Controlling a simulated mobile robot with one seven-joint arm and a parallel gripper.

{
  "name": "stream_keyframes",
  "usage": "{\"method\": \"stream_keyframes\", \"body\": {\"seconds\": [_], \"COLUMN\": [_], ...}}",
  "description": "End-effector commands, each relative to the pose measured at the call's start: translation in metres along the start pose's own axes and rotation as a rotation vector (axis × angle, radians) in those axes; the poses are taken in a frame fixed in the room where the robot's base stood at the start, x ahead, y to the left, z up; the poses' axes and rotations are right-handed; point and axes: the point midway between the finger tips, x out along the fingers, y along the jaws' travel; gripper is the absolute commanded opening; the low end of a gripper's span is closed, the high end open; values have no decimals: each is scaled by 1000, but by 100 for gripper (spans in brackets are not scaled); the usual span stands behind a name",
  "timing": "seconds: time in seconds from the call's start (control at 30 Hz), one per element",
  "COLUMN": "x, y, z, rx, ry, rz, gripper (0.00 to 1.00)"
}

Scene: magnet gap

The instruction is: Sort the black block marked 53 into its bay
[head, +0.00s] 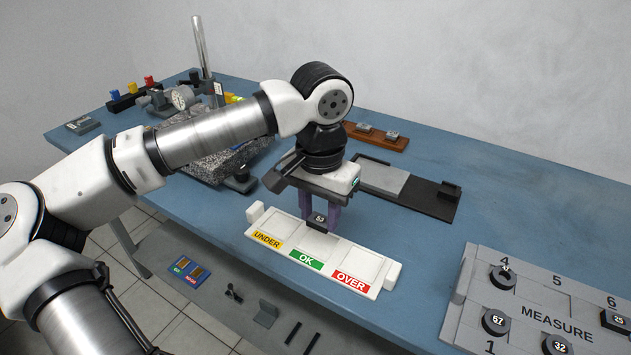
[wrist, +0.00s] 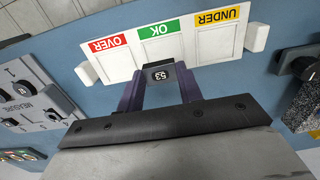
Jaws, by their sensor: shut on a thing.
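The black block marked 53 (head: 318,219) is between the purple fingers of my gripper (head: 319,215), which is shut on it. The block also shows in the wrist view (wrist: 159,74), its number upside down there. The white sorting tray (head: 255,221) lies on the blue table with three bays labelled UNDER (head: 267,239), OK (head: 306,260) and OVER (head: 351,281). In the head view the block is at the back edge of the OK bay. In the wrist view it is at the edge of the OK bay (wrist: 161,50). I cannot tell its height above the tray.
A grey MEASURE board (head: 530,310) with several numbered black pieces stands at the right. A grey and black plate (head: 405,187) lies behind my gripper. A granite block (head: 215,160) with a gauge stand is at the left. The table between tray and board is clear.

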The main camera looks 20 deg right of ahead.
Motion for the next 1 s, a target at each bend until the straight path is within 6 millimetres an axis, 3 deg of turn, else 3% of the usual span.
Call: {"method": "stream_keyframes", "body": {"seconds": [0.7,1.0], "x": [2,22], "y": [0,0], "z": [2,2], "rx": [1,1], "ry": [2,1], "rz": [-2,-2], "gripper": [12,12]}}
